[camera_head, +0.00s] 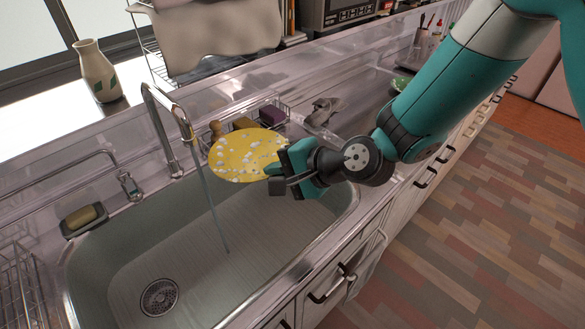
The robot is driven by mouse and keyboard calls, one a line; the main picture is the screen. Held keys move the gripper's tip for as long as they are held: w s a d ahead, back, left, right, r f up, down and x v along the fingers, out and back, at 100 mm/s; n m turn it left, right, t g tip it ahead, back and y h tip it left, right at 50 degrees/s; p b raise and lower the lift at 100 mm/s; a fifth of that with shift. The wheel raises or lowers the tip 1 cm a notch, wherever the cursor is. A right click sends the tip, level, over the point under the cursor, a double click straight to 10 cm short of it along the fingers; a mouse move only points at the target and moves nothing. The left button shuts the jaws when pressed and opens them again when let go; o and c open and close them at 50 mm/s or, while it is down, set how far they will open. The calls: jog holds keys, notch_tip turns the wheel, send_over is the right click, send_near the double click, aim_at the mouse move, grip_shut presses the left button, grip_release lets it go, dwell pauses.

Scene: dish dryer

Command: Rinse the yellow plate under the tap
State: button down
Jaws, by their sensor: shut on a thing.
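The yellow plate (240,158) is in the head view, above the back right part of the sink. It is roughly round and tilted, with white foam-like spots over its face. My gripper (280,168) is shut on the plate's right edge and hides part of that edge. The tap (168,125) stands behind the sink, with its bent spout reaching forward. A thin stream of water (211,207) falls from the spout into the sink, just left of the plate. The stream appears to pass close to the plate's left edge; I cannot tell whether they touch.
The sink (120,250) is empty, with a drain (159,297) at lower left. A soap dish (84,222) sits on its left rim. A wire caddy (284,114) with sponges and a brush stands behind the plate. A vase (95,72) stands on the back ledge. A wire rack (22,285) is at far left.

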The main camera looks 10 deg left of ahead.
aim_at(244, 166)
jog(key=shift+w+a+f+p, duration=0.2)
jog(key=shift+a, duration=0.9)
jog(key=shift+w+a+f+p, duration=0.15)
jog(key=shift+w+a+f, duration=0.1)
jog(key=shift+a, duration=0.85)
jog(key=shift+w+a+f+p, duration=0.15)
jog(key=shift+w+a+p, duration=0.05)
jog(key=shift+a, duration=0.9)
jog(key=shift+w, duration=0.15)
jog(key=shift+w+d, duration=0.1)
jog(key=shift+w, duration=0.35)
jog(key=shift+s, duration=0.1)
jog(key=shift+s, duration=0.5)
